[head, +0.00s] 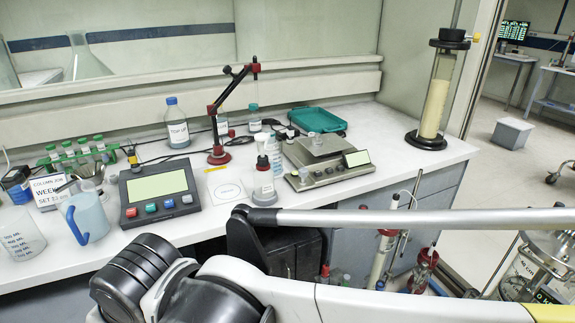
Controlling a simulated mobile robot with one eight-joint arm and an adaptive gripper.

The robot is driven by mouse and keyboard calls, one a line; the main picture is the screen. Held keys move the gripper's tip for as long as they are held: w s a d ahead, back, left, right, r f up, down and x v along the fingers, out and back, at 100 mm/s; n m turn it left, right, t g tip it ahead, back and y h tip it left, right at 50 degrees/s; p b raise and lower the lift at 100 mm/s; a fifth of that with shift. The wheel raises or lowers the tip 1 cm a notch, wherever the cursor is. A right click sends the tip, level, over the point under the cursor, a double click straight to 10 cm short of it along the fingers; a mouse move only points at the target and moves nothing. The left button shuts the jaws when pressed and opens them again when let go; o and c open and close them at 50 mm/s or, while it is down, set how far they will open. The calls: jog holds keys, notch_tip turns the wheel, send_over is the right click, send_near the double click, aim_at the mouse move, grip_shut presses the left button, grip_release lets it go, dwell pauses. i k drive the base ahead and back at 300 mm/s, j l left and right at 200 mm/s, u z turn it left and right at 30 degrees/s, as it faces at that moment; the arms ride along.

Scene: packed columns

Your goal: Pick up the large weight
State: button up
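A grey, rounded, cylinder-like piece with a narrower knob on top (264,188) stands upright on the white bench, between the black console and the balance. It looks like the large weight, but I cannot read any marking on it. A small object (316,138) sits on the pan of the balance (330,164), too small to identify. My arm crosses the foreground in front of the bench edge. I cannot make out my gripper's fingertips in the head view. Nothing is seen touching the grey piece.
A black console (158,190) and a white card (228,190) are left of the grey piece. A red-jointed stand (218,155) and a blue-capped bottle (177,128) are behind. A blue jug (86,217) stands front left. A green tray (318,119) and tall column (436,95) are right.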

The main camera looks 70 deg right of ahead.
aim_at(317, 142)
jog(key=z, duration=2.45)
jog(key=i+l+z, duration=0.25)
jog(key=i+l, duration=0.55)
jog(key=i, duration=0.1)
